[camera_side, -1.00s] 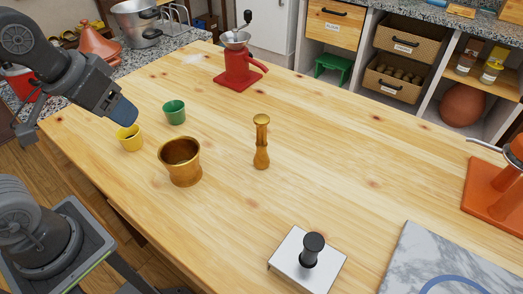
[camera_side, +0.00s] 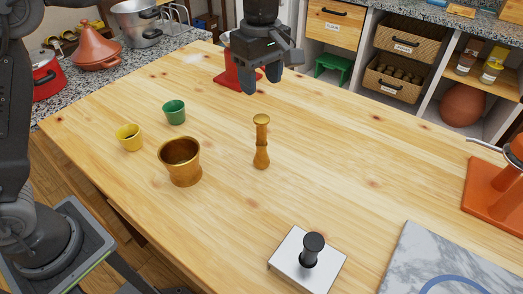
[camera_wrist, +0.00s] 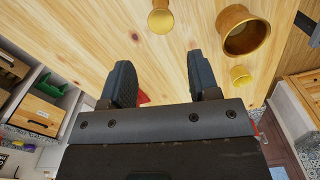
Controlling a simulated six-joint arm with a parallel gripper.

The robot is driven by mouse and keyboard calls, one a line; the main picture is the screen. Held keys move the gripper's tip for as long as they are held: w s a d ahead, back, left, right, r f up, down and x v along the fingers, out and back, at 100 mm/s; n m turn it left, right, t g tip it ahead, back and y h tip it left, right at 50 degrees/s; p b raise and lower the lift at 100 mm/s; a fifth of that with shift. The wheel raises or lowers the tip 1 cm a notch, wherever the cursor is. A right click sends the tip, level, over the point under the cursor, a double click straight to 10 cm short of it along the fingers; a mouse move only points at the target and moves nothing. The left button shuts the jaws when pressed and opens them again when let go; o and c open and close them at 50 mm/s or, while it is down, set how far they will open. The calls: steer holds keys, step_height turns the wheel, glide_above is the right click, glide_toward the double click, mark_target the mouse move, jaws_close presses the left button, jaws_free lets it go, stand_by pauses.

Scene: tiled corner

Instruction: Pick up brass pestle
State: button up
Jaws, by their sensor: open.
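The brass pestle (camera_side: 261,142) stands upright on the wooden table near its middle, with a round flat top and a narrow waist. In the wrist view the pestle (camera_wrist: 160,18) shows at the top, beyond my fingertips. My gripper (camera_side: 262,90) hangs above the table, pointing down, up and behind the pestle in the side view. Its two fingers (camera_wrist: 162,75) are apart with nothing between them. The brass mortar (camera_side: 180,161) stands left of the pestle, its mouth facing up and apart from it.
A yellow cup (camera_side: 130,138) and a green cup (camera_side: 174,112) stand left of the pestle. A red grinder (camera_side: 230,72) is partly hidden behind my gripper. A tamper on a white block (camera_side: 290,265) stands at the front. The table right of the pestle is clear.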

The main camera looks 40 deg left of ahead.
mark_target(262, 131)
step_height(262, 131, down, 8)
steer(key=shift+f, duration=0.2)
steer(key=f, duration=0.5)
steer(key=shift+s+d, duration=0.15)
steer(key=shift+d, duration=0.05)
steer(key=c, duration=0.9)
steer(key=shift+c, duration=0.6)
steer(key=shift+r, duration=0.1)
